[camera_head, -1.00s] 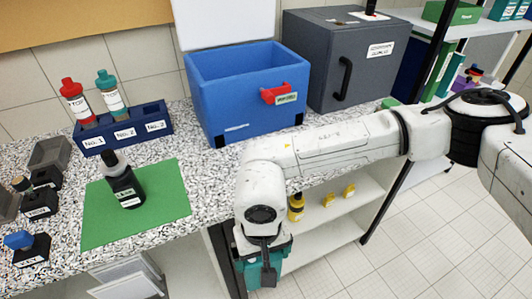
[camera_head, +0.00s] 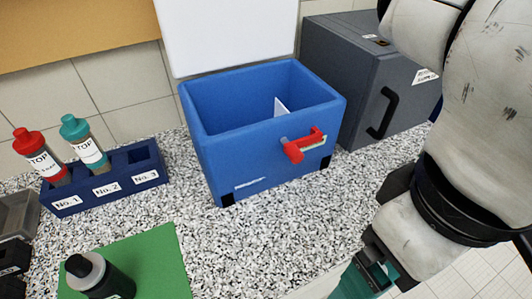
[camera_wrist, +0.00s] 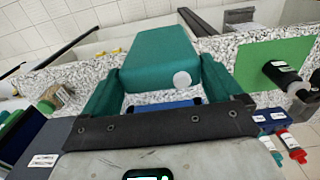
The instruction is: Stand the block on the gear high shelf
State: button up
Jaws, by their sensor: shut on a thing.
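My gripper (camera_wrist: 160,72) is shut on a teal block (camera_wrist: 156,52) in the wrist view. The block sits between the two teal fingers and has rounded edges and a white round spot near its lower edge. In the head view my gripper (camera_head: 368,276) is at the lower right, beside the counter's front edge, and my arm hides much of it. The block cannot be made out clearly there. I cannot identify the gear high shelf in the current views.
An open blue box (camera_head: 255,150) with a red latch stands on the speckled counter (camera_head: 290,235). A grey cabinet (camera_head: 365,75) is right of it. A blue rack (camera_head: 120,188) holds red and teal-capped bottles. A black bottle (camera_head: 98,275) stands on a green mat (camera_head: 155,262).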

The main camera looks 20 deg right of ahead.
jog(key=w+d+f+p, duration=0.1)
jog(key=w+f+p, duration=0.3)
jog(key=w+f, duration=0.8)
jog(key=shift+w+f, duration=0.25)
jog(key=shift+w, duration=0.25)
jog(key=shift+f, duration=0.2)
jog(key=o, duration=1.4)
jog(key=shift+o, duration=0.3)
jog(key=shift+r, duration=0.15)
